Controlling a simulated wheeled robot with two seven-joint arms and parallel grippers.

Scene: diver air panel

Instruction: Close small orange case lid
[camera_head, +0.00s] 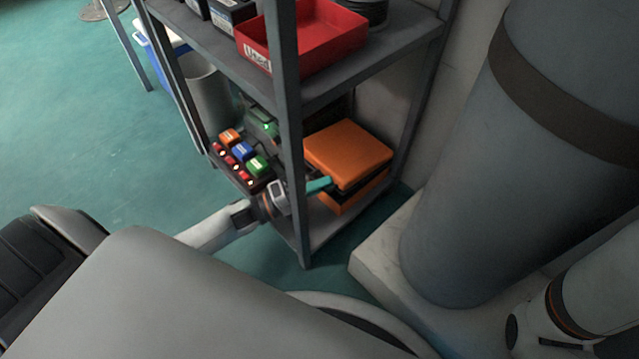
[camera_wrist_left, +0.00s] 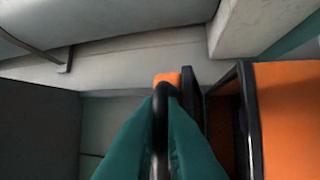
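The small orange case (camera_head: 347,150) sits on the lower shelf. Its lid is tilted above the base (camera_head: 345,197), with a dark gap between them. My left gripper (camera_head: 319,185) is beside the case's near left edge, its teal fingers pointing toward it. In the left wrist view, the teal fingers (camera_wrist_left: 162,115) are close together, with a dark strip between them. A small orange piece (camera_wrist_left: 167,78) shows just beyond the tips. The case's orange face and black rim (camera_wrist_left: 247,120) stand at the right. I cannot tell whether the fingers touch the case. My right gripper is not in view.
A grey shelf post (camera_head: 291,130) stands just left of the case. A panel with coloured blocks (camera_head: 243,155) is on the shelf's left. A red tray (camera_head: 318,38) is on the shelf above. A large grey cylinder (camera_head: 500,160) stands at the right.

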